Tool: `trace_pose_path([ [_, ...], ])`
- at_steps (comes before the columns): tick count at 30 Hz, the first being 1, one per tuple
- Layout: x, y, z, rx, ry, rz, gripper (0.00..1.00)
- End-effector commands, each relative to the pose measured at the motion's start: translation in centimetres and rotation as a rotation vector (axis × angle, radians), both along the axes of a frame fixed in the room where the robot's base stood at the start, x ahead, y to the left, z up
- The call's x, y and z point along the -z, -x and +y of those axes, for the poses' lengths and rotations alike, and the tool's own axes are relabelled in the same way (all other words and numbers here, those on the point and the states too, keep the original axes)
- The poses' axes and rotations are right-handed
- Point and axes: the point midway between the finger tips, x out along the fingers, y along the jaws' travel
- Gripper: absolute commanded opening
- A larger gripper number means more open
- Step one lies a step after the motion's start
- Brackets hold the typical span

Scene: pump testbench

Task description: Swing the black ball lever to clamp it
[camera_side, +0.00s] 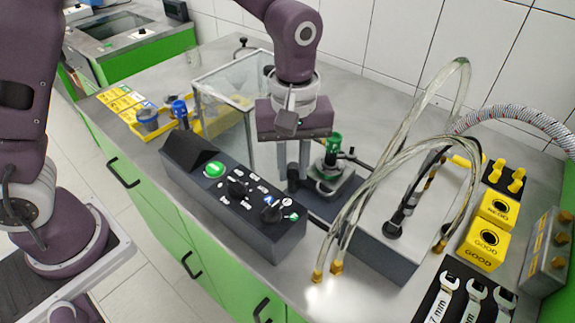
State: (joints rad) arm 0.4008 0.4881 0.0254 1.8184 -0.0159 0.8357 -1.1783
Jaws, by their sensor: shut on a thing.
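My gripper (293,180) points down just behind the black control box and left of the green-topped pump part (333,146). Its fingers are close together, with something dark between their tips that I take to be the black ball lever; the fingers and the control box hide most of it. The pump part stands upright in a round grey fixture (333,184) on a dark base plate. A small black knob (352,150) shows at the right of the green top. I cannot make out the lever's angle.
The control box (245,212) with a green button and dials stands in front. A clear-walled box (222,110) is behind left. Clear hoses (375,180) arch close on the right.

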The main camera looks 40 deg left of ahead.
Motion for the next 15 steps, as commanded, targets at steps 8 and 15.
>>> trace_pose_path([
  [8,0.0,-0.83,-0.98,0.001,0.001,-0.001,0.04],
  [15,0.01,-1.01,-1.07,0.001,0.001,-0.001,0.04],
])
